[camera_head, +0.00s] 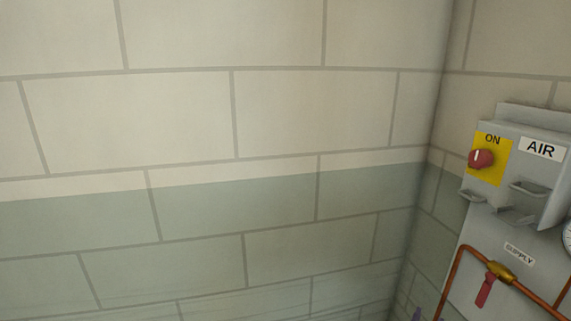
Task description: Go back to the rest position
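Neither of my grippers shows in the head view, and no arm can be made out. No sling bag is in view. The view is filled mostly by a block wall (180,115), cream above and grey-green below, which meets a second wall at a corner on the right.
On the right wall hangs a grey air supply box (556,184) with a red knob (481,159) on a yellow "ON" plate. Below it are copper pipes (452,270) and a valve with a red lever (485,290). A gauge is cut off at the right edge. No floor shows.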

